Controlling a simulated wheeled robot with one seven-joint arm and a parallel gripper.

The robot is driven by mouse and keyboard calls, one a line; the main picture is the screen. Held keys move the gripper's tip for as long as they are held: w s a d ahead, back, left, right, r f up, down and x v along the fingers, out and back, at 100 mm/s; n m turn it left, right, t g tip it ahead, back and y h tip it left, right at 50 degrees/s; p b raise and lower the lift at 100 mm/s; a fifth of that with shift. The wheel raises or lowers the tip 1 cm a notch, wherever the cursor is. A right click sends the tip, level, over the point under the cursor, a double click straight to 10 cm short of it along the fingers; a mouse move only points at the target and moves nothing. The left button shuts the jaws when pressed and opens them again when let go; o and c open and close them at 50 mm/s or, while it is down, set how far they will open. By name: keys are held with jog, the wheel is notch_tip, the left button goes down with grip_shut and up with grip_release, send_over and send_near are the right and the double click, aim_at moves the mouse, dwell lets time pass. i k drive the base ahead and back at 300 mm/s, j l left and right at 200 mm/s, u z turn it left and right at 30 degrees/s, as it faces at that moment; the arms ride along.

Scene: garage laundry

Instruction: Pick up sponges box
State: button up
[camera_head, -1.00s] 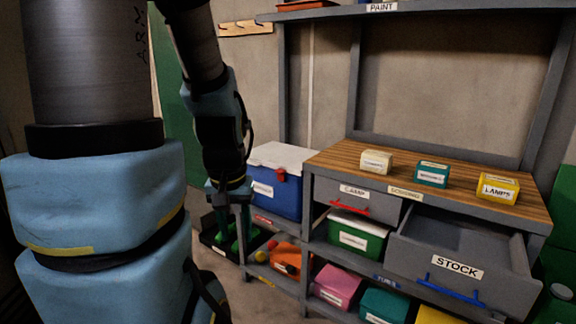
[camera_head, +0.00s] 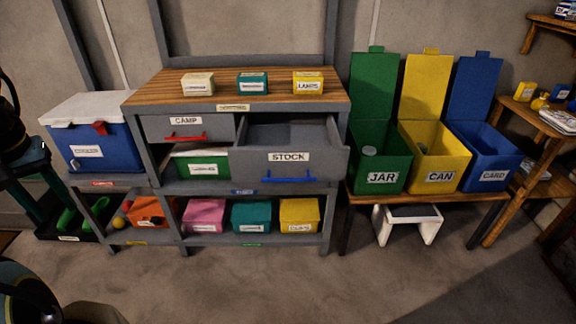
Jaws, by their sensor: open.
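I cannot read any label as sponges. The labelled boxes on the wooden worktop are a cream box (camera_head: 198,84), a teal box (camera_head: 252,83) and a yellow lamps box (camera_head: 308,83). On the shelves below are a green box (camera_head: 202,166) under the camp drawer, then a pink box (camera_head: 204,216), a second teal box (camera_head: 251,216) and a second yellow box (camera_head: 299,215). My gripper (camera_head: 40,212) is at the far left edge, partly cut off and dark. It is open, empty and well away from these boxes.
The stock drawer (camera_head: 289,157) is pulled out and looks empty. A blue cooler (camera_head: 92,142) stands left of the worktop. Open green (camera_head: 376,150), yellow (camera_head: 436,150) and blue (camera_head: 490,153) bins stand right, above a white stool (camera_head: 407,222). The floor in front is clear.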

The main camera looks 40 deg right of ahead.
aim_at(248, 83)
jog(key=l, duration=0.6)
jog(key=k+l+u, duration=0.1)
jog(key=l, duration=0.5)
jog(key=k+l+u, duration=0.1)
jog(key=l, duration=1.1)
jog(key=i, duration=0.15)
